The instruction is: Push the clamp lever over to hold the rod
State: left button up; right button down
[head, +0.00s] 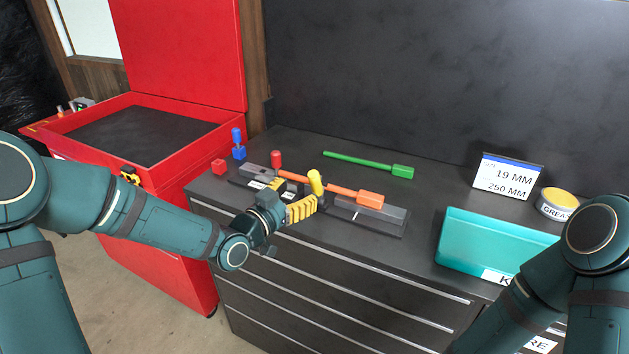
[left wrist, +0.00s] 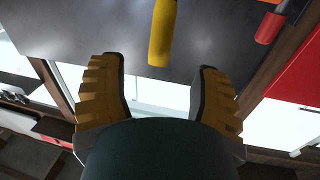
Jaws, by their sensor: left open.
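An orange rod (head: 330,187) with a block-shaped orange end lies along a dark fixture (head: 385,222) on the bench. A yellow handle (head: 316,182), which looks like the clamp lever, stands roughly upright at the rod's middle; its base is partly hidden. My left gripper (head: 297,199) is just in front of and left of this handle, with its yellow ribbed fingers apart. In the left wrist view the yellow handle (left wrist: 162,35) shows ahead of the gap between the open fingers (left wrist: 158,78), with nothing held. My right gripper is out of view.
A green rod (head: 360,163) lies behind. A teal tray (head: 490,245), size sign (head: 507,177) and grease tin (head: 556,205) are at right. A red chest (head: 150,150) stands left.

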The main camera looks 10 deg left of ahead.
aim_at(310, 183)
pick_arm(q)
jog(key=x, duration=0.6)
jog(key=shift+w+d, duration=0.2)
jog(key=shift+w, duration=0.2)
grip_shut()
